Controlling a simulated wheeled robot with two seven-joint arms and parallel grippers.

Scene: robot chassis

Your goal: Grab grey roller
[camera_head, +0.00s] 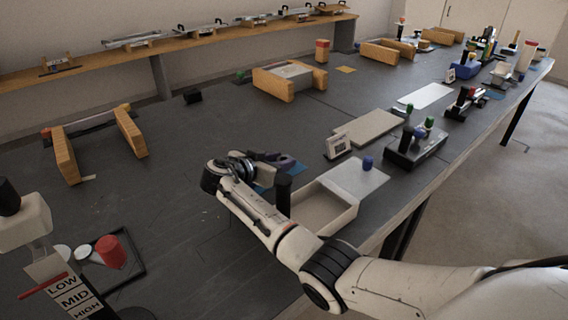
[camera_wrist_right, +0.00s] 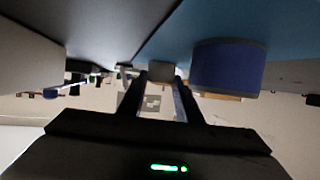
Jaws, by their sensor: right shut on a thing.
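My right gripper (camera_head: 268,158) is low over the blue mat (camera_head: 262,190) at the middle of the table in the head view. In the right wrist view its two dark fingers (camera_wrist_right: 161,88) are shut on a small grey cylinder, the grey roller (camera_wrist_right: 162,72), held between the tips. In the head view I cannot make out the roller, as the gripper hides it. A larger blue cylinder (camera_wrist_right: 228,68) stands close beside it on the blue mat in the wrist view. My left gripper is not in view.
A wooden-sided stand (camera_head: 272,82) is behind.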

